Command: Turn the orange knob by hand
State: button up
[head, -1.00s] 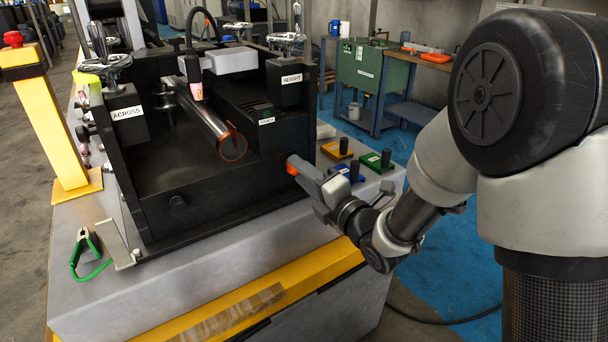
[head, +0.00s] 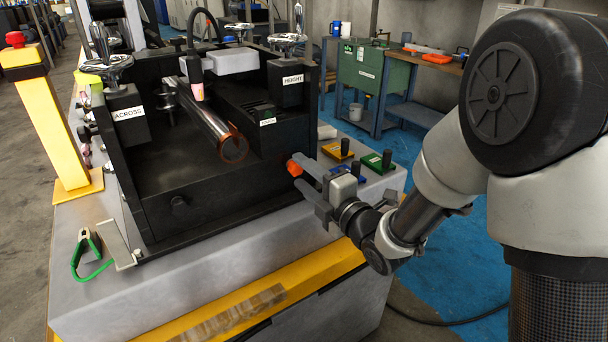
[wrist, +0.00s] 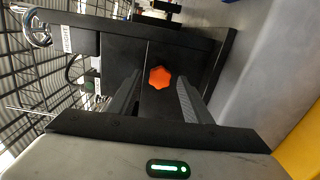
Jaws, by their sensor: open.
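The orange knob (head: 294,167) is on the front face of the black machine, near its right corner. In the wrist view the knob (wrist: 159,77) is a lobed orange disc on a dark panel. My gripper (head: 305,181) is at the knob with its fingers pointing at the panel. In the wrist view my gripper (wrist: 155,95) is open, with one finger left of the knob and one right of it. A gap shows between the knob and each finger. I cannot tell how deep the knob sits between the fingertips.
The black machine (head: 200,212) carries a tube (head: 207,118) and labelled handwheels. Yellow (head: 338,152), green (head: 377,163) and blue plates with black posts stand right of my gripper. A green-handled tool (head: 88,252) lies at the left. The bench front is clear.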

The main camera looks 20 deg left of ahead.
jog(key=shift+v, duration=2.9)
jog(key=shift+s+d, duration=0.1)
